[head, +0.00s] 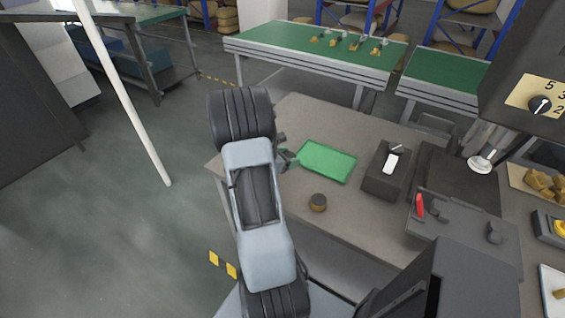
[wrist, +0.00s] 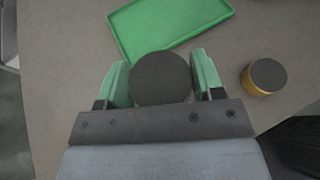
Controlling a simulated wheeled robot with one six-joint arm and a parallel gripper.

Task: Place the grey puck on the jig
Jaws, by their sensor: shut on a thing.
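The grey puck (wrist: 161,78) shows in the wrist view as a dark round disc between the two green fingers of my gripper (wrist: 162,82). My gripper is shut on it. In the head view my gripper (head: 288,159) is over the bench beside the green tray, and the arm mostly hides the puck there. No part is clearly marked as the jig; a grey fixture (head: 455,232) with a red handle stands at the right of the bench, and a dark block (head: 376,178) with a white top piece stands behind it. I cannot tell which is the jig.
A green tray (head: 327,161) lies on the bench (head: 285,218), also seen in the wrist view (wrist: 150,18). A gold-sided puck with a dark top (head: 317,203) stands nearer the front edge. A machine with a dial (head: 540,103) overhangs the right side.

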